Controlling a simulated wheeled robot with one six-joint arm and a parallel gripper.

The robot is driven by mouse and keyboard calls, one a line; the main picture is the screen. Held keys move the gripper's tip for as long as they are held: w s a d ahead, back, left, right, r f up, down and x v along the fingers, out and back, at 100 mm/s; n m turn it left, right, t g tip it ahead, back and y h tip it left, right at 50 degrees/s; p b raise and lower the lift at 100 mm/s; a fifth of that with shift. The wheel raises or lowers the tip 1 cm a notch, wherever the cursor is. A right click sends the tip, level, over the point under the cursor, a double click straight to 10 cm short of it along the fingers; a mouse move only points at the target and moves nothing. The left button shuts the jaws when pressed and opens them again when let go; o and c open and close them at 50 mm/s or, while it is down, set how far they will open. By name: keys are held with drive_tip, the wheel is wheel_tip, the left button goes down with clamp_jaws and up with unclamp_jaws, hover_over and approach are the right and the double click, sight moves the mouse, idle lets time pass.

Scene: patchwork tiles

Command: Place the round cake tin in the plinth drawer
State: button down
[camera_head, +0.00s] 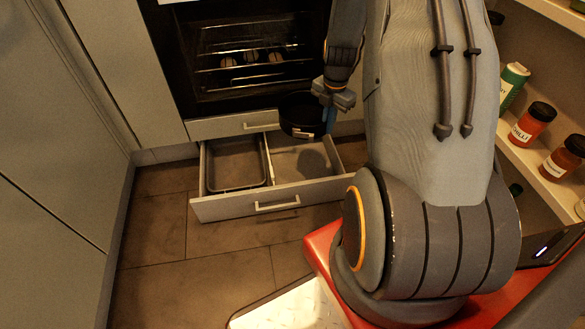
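The round cake tin (299,120) is dark, with a small white label on its side. It hangs in the air above the back right part of the open plinth drawer. My gripper (328,117) is at the tin's right side and appears shut on its wall; the exact finger contact is hard to see. The plinth drawer (230,205) is pulled out near the floor below the oven. A dark rectangular baking tray (238,186) lies in its left half. The right half is bare, with a round shadow on its floor.
Just above the plinth drawer is a closed drawer front (218,128), with the oven (250,50) and its wire racks above. At the right, shelves hold spice jars (532,123) and a green-and-white container (513,82). Tiled floor (155,235) is clear left of the drawer.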

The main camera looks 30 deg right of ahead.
wheel_tip(320, 180, down, 26)
drive_tip(key=b, duration=1.1)
drive_tip(key=shift+f, duration=0.25)
drive_tip(key=shift+f, duration=0.15)
drive_tip(key=c, duration=2)
unclamp_jaws()
drive_tip(key=r+p, duration=0.2)
drive_tip(key=r, duration=0.2)
drive_tip(key=r+p, duration=0.2)
drive_tip(key=r, duration=0.2)
drive_tip(key=r+p, duration=0.2)
drive_tip(key=r, duration=0.2)
drive_tip(key=shift+s+r, duration=0.15)
drive_tip(key=shift+s, duration=0.1)
